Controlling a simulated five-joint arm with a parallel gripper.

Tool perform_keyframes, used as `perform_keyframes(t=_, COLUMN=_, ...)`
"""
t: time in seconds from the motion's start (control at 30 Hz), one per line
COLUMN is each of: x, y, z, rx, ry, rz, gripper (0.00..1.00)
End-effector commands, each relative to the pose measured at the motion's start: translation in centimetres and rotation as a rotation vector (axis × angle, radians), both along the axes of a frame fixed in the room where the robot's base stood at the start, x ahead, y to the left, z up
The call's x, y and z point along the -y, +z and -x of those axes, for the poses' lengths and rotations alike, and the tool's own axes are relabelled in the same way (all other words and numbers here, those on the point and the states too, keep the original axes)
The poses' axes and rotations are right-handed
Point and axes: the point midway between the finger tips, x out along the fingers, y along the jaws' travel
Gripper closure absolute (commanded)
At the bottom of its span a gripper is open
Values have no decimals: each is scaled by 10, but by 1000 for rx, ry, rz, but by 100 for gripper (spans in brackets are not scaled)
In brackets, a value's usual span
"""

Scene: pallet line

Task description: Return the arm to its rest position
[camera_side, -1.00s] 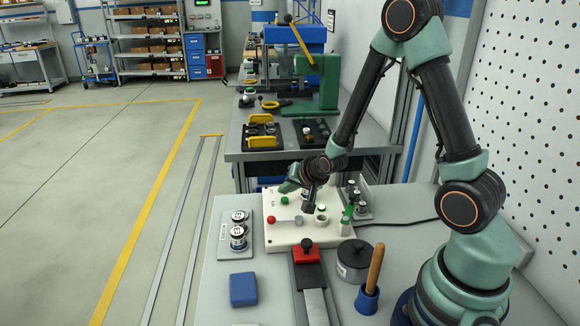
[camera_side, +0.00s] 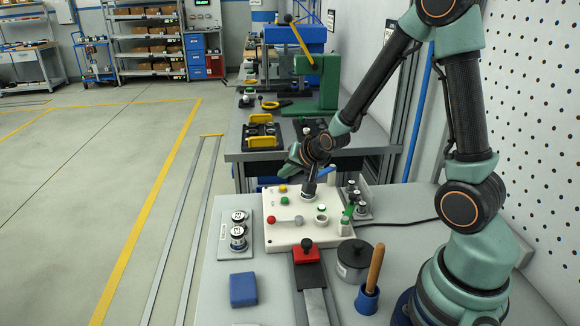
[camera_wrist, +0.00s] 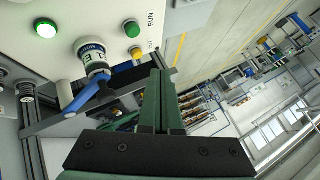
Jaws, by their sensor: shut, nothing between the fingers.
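My gripper (camera_side: 292,158) is raised above the back of the white control panel (camera_side: 285,238), out in front of my bent arm. In the wrist view my gripper's green fingers (camera_wrist: 160,82) are shut together with nothing between them. They are apart from the panel's controls. A blue-handled lever (camera_wrist: 92,95) on a white round body shows beside the fingers there. In the side view the blue handle (camera_side: 326,172) shows just under my wrist, partly hidden.
The panel carries a red knob (camera_side: 271,220), green buttons and a yellow button. A red-topped block (camera_side: 306,254), a dark lidded pot (camera_side: 354,258), a wooden-handled tool (camera_side: 375,268) and a blue block (camera_side: 243,289) stand in front. Perforated board (camera_side: 535,120) is at the right.

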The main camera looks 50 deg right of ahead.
Motion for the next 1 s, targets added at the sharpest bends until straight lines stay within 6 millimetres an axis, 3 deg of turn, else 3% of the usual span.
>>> perform_keyframes(t=0.23, x=-6, y=11, z=1, rx=-12, ry=34, rz=21, gripper=100)
perform_keyframes(t=0.43, x=-32, y=52, z=19, rx=-87, ry=194, rz=113, gripper=100)
perform_keyframes(t=0.8, x=-83, y=121, z=98, rx=-253, ry=581, rz=314, gripper=100)
perform_keyframes(t=1.0, x=-99, y=138, z=140, rx=-316, ry=748, rz=390, gripper=100)
